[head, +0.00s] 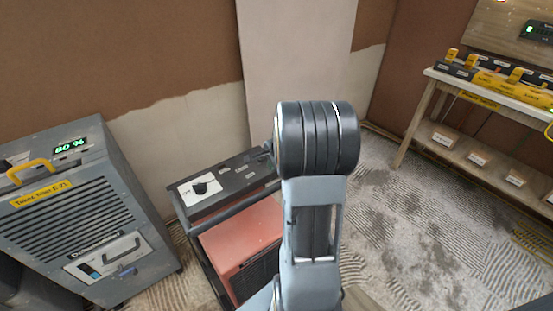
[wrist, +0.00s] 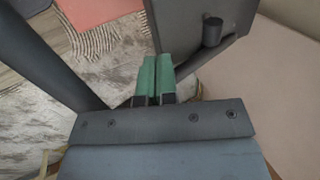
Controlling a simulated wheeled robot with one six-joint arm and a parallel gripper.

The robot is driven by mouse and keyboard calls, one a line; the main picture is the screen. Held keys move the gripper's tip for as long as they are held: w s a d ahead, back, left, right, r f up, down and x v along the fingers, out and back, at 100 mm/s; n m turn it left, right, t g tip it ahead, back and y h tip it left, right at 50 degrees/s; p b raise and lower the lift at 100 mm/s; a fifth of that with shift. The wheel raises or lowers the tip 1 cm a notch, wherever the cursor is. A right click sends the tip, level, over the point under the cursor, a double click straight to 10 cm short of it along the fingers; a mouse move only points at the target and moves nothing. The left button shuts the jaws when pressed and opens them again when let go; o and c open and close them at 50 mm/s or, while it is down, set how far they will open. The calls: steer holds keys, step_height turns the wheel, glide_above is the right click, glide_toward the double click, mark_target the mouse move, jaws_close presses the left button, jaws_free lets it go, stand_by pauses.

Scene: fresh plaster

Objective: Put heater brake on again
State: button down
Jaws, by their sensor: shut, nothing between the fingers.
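The heater, a red box (head: 243,245) in a dark frame, stands at the lower middle of the head view. Its dark top panel (head: 232,180) carries a black knob (head: 200,187) on a white plate. In the wrist view my gripper (wrist: 156,75) has its green fingers together with nothing between them. They point towards a dark plate (wrist: 190,45) with a short round peg (wrist: 212,30); I cannot tell whether they touch it. Red of the heater (wrist: 95,8) shows beyond. My arm hides the gripper in the head view. I cannot make out which part is the brake.
A grey dryer (head: 85,215) with a green "80 %" display stands left of the heater. A wooden bench (head: 490,90) with yellow tools is at the right. A pale wall strip (head: 295,50) rises behind. The dusty floor (head: 400,220) between heater and bench is clear.

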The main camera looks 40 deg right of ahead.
mark_target(260, 161)
steer(key=w+f, duration=0.1)
steer(key=w, duration=0.1)
steer(key=shift+w+f, duration=0.35)
steer(key=shift+w, duration=0.05)
steer(key=shift+w+d, duration=0.1)
steer(key=shift+w, duration=0.85)
steer(key=shift+w+r+p, duration=0.1)
steer(key=shift+r+p, duration=0.25)
steer(key=shift+p, duration=0.75)
steer(key=shift+w+f+g, duration=0.1)
steer(key=shift+g, duration=0.2)
steer(key=shift+p, duration=0.35)
